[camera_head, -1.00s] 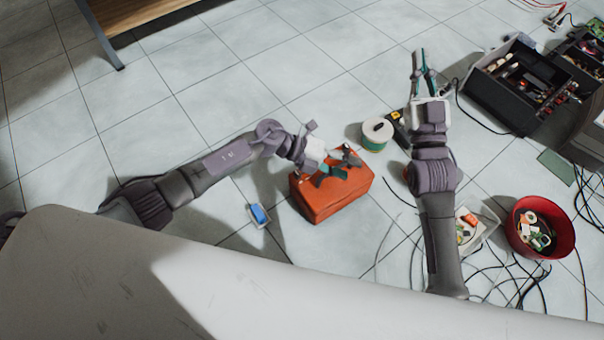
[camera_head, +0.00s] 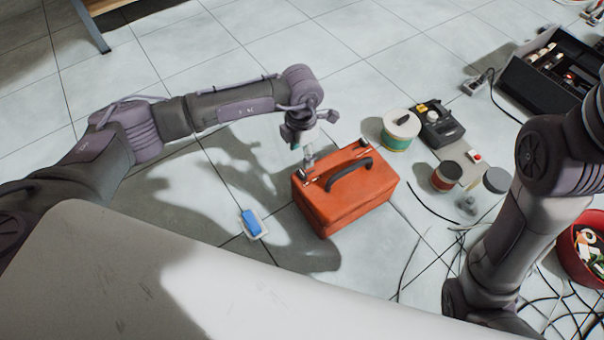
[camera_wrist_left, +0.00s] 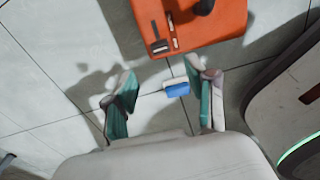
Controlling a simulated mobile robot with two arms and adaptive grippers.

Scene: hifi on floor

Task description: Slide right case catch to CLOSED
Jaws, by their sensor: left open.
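The orange case (camera_head: 352,208) stands on the tiled floor in the head view, its black handle (camera_head: 350,172) raised on the lid. A small catch-like fitting (camera_head: 362,143) shows at the lid's right far end. Another fitting (camera_wrist_left: 159,46) shows near a lid corner in the left wrist view, beside the orange lid (camera_wrist_left: 215,30). Whether either fitting is slid open or closed cannot be told. My left gripper (camera_head: 302,148) is over the lid's left far corner, its fingers partly hidden by the wrist. In the wrist view its teal fingers (camera_wrist_left: 162,76) are apart and empty.
A blue block (camera_head: 251,222) on a small white tray lies left of the case. A green-and-white spool (camera_head: 401,130), a black device (camera_head: 437,123) and a round tin (camera_head: 447,177) stand to the right. A red bucket (camera_head: 573,255) and loose cables lie at lower right.

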